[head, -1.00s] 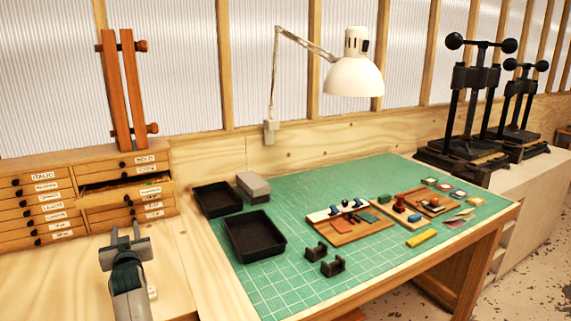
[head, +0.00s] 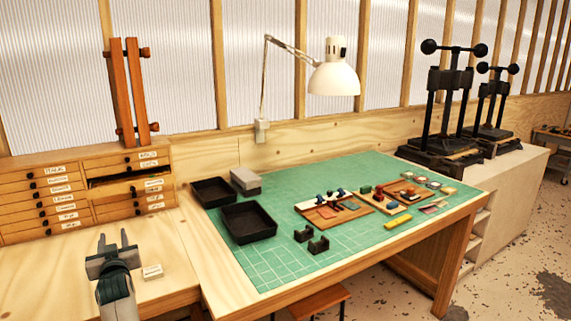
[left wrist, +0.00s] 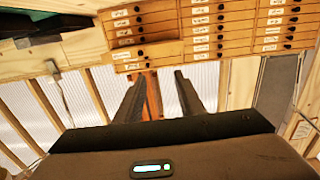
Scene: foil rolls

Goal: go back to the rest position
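My left gripper (head: 113,241) is over the wooden bench at the lower left of the head view, pointing towards the drawer cabinet. Its two fingers stand apart with nothing between them. In the left wrist view the fingers (left wrist: 156,95) are also apart and empty, with the cabinet and the orange-brown wooden posts beyond them. My right gripper is in neither view.
A drawer cabinet (head: 60,200) with one drawer pulled out stands behind my left gripper. The green-matted table (head: 265,262) holds black trays (head: 249,223), holders and small tool boards. A lamp (head: 333,78) stands behind.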

